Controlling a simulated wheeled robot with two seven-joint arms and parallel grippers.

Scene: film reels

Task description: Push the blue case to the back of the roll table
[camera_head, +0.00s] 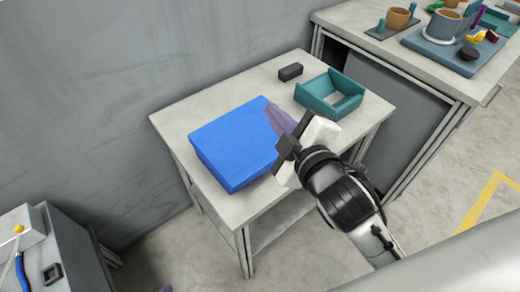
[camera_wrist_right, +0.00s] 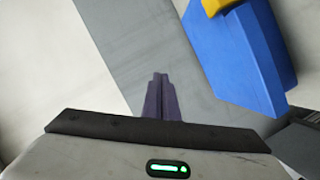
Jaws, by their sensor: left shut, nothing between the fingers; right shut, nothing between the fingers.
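The blue case (camera_head: 235,140) lies flat on the pale roll table (camera_head: 185,112), on its left part, close to the wall side. In the right wrist view the blue case (camera_wrist_right: 240,55) shows at upper right, with a yellow part at its edge. My right gripper (camera_head: 272,108) is shut and empty, its purple fingertips overlapping the case's right edge in the head view. In the wrist view the right fingertips (camera_wrist_right: 160,78) are closed together, with a gap between them and the blue.
A black block (camera_head: 290,72) and a teal open tray (camera_head: 312,103) stand on the roll table, right of the case. A grey wall (camera_head: 120,90) runs behind. Another table (camera_head: 365,20) with cups stands at upper right. A grey cabinet (camera_head: 70,250) is at lower left.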

